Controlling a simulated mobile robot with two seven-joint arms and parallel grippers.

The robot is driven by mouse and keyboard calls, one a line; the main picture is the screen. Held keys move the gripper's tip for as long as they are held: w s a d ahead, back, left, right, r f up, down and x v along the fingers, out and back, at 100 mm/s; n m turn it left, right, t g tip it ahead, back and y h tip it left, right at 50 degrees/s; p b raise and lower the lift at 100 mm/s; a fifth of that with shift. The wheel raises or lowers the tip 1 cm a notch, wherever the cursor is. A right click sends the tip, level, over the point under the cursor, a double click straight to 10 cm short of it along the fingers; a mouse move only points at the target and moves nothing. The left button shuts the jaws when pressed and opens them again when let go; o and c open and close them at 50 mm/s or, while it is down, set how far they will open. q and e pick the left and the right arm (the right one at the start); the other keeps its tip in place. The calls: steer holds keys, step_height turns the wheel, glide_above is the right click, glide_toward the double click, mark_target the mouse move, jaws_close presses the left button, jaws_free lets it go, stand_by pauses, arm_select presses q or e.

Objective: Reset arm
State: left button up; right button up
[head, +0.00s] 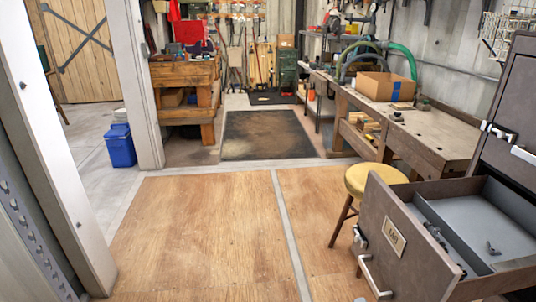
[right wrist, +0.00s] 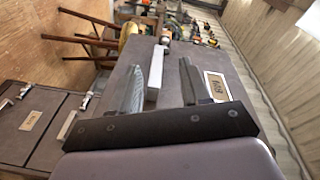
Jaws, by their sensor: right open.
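Neither of my arms shows in the head view. In the right wrist view my right gripper (right wrist: 161,88) is open, its two dark fingers apart. A pale bar handle (right wrist: 155,72) on a grey-brown cabinet front shows between the fingers. I cannot tell whether it lies between them or beyond them; nothing is gripped. A small label plate (right wrist: 215,86) is on the same front, beside one finger. My left gripper is in neither view.
A drawer (head: 398,238) stands open at lower right in the head view, with a small object inside. A yellow stool (head: 374,179) is beside it. Behind is a workbench (head: 425,128) with a cardboard box (head: 385,86). The plywood floor (head: 200,235) in front is clear.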

steer(key=s+a+f+n+g+y+p, duration=0.1)
steer(key=s+f+n+g+y, duration=0.1)
steer(key=s+n, duration=0.5)
steer(key=s+f+n+g+y+p, duration=0.1)
steer(key=s+n+g+p, duration=0.1)
steer(key=s+n+g, duration=0.3)
steer(key=s+n, duration=0.3)
steer(key=n, duration=0.2)
steer(key=shift+s+a+f+y, duration=0.15)
steer(key=shift+a+f+y, duration=0.2)
steer(key=shift+a+y, duration=0.05)
